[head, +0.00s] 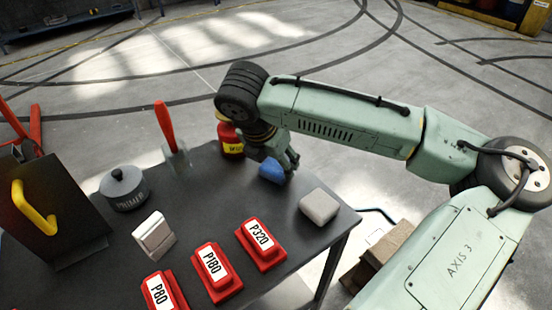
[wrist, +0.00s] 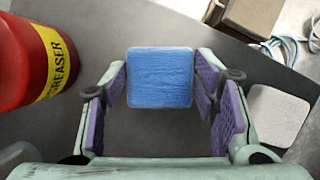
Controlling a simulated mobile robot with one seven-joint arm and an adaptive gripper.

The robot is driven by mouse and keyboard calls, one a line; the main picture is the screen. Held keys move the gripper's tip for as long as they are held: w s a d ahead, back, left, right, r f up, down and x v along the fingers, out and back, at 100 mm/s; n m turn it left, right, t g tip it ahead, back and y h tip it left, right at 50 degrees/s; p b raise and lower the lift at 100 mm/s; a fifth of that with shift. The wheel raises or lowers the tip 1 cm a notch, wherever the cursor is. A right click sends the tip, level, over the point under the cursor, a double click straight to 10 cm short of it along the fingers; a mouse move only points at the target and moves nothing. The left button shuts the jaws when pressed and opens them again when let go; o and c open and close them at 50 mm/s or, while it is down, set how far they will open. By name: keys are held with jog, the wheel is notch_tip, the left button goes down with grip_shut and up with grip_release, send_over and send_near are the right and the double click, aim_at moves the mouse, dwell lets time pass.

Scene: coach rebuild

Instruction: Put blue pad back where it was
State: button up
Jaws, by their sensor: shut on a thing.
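The blue pad (head: 271,171) is at the far side of the dark workbench (head: 190,215), between the red can and the pale grey pad. In the wrist view the blue pad (wrist: 160,78) sits squarely between the purple-lined fingers. My gripper (wrist: 161,84) is shut on its two sides. In the head view my gripper (head: 278,164) points down over the bench and hides part of the blue pad. I cannot tell whether the pad touches the bench top or is slightly above it.
The red degreaser can (wrist: 35,65) stands close left of my gripper. A pale grey pad (head: 319,206) lies close right. Red blocks marked P80, P180 (head: 212,270) and P320 (head: 260,243), a white block (head: 154,236), a grey primer tin (head: 126,187) and a red-handled scraper (head: 170,135) share the bench.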

jog(key=o, duration=1)
jog(key=shift+f, duration=0.1)
jog(key=b+v, duration=0.1)
jog(key=v, duration=1.1)
